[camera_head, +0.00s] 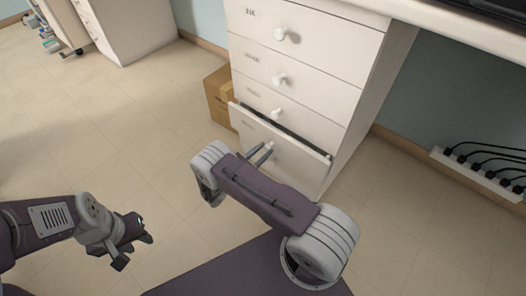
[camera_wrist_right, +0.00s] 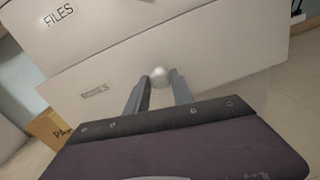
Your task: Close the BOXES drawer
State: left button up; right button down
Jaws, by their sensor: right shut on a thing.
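The BOXES drawer (camera_head: 290,158) is the lowest drawer of the white cabinet and stands out a little, with a dark gap along its top edge. Its front also shows in the right wrist view (camera_wrist_right: 225,75), with a faint label at the left. My right gripper (camera_head: 263,155) is at this drawer's front. In the right wrist view its fingers (camera_wrist_right: 158,92) are shut on the round white knob (camera_wrist_right: 159,75). My left gripper (camera_head: 135,252) is open and empty above the floor at the lower left, away from the cabinet.
The cabinet's upper drawers (camera_head: 300,62) look shut. A cardboard box (camera_head: 217,97) stands on the floor left of the cabinet. A power strip (camera_head: 478,176) with several black plugs lies at the right by the wall.

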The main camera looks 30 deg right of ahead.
aim_at(269, 145)
dwell(0.9)
jog(key=x, duration=0.4)
jog(key=shift+w+d, duration=0.1)
jog(key=shift+w, duration=0.05)
jog(key=c, duration=1.5)
grip_release()
jog(key=o, duration=0.4)
jog(key=shift+d, duration=0.1)
